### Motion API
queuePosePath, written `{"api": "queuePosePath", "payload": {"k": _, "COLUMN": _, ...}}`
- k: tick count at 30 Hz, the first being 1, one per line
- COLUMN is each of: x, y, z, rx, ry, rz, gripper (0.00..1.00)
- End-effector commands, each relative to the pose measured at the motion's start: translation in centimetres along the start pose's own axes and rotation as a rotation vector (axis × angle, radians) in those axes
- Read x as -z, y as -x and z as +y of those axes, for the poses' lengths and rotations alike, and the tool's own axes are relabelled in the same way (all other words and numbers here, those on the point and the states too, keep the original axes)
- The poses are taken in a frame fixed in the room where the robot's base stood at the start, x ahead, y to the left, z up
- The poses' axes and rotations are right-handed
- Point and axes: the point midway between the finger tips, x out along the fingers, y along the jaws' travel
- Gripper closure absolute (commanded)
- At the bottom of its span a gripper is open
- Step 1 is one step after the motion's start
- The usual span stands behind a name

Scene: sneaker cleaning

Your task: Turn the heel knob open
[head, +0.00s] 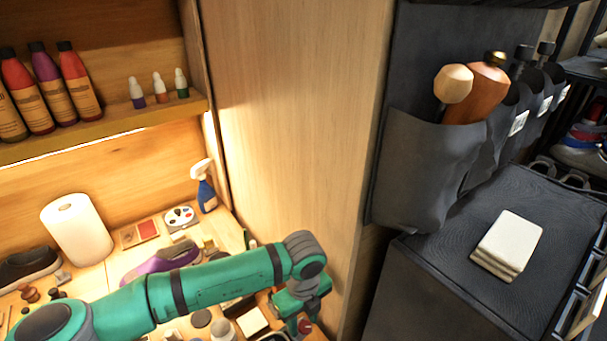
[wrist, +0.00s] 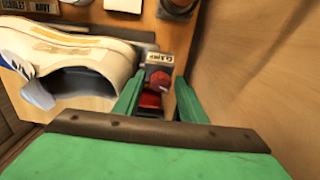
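A red knob (wrist: 159,79) sits between the two green fingers of my gripper (wrist: 160,84) in the wrist view, in front of a small label reading "CLAMP" (wrist: 160,58). The fingers stand apart on either side of it, with narrow gaps; I cannot tell if either touches it. A red block-like part (wrist: 150,100) shows just below the knob. A white sneaker (wrist: 75,60) lies to the left, its dark opening facing me. In the head view, my gripper (head: 301,300) is low over the bench, and the red knob (head: 305,326) shows beside it.
A wooden wall (wrist: 250,60) rises close to the right of my gripper. The bench holds a paper towel roll (head: 77,229), a spray bottle (head: 206,189) and a purple shoe (head: 160,262). A grey cabinet (head: 440,285) with white cloths (head: 508,243) stands at right.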

Motion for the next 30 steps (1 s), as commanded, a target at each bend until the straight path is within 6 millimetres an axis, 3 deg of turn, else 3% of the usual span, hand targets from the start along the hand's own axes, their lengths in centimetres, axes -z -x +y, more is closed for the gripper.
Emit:
{"api": "queuePosePath", "payload": {"k": 7, "x": 0.03, "y": -0.14, "z": -0.06, "rx": 0.000, "ry": -0.002, "rz": -0.001, "gripper": 0.62}}
{"api": "queuePosePath", "payload": {"k": 11, "x": 0.02, "y": -0.13, "z": -0.06, "rx": 0.000, "ry": -0.002, "rz": -0.001, "gripper": 0.91}}
{"api": "queuePosePath", "payload": {"k": 12, "x": 0.01, "y": -0.13, "z": -0.05, "rx": 0.000, "ry": -0.001, "rz": -0.001, "gripper": 0.94}}
{"api": "queuePosePath", "payload": {"k": 17, "x": -0.03, "y": -0.15, "z": 0.03, "rx": 0.017, "ry": 0.033, "rz": 0.000, "gripper": 0.94}}
{"api": "queuePosePath", "payload": {"k": 25, "x": -0.01, "y": -0.10, "z": -0.16, "rx": 0.139, "ry": 0.289, "rz": 0.000, "gripper": 0.94}}
{"api": "queuePosePath", "payload": {"k": 30, "x": -0.09, "y": -0.02, "z": -0.34, "rx": 0.155, "ry": 0.321, "rz": -0.002, "gripper": 0.92}}
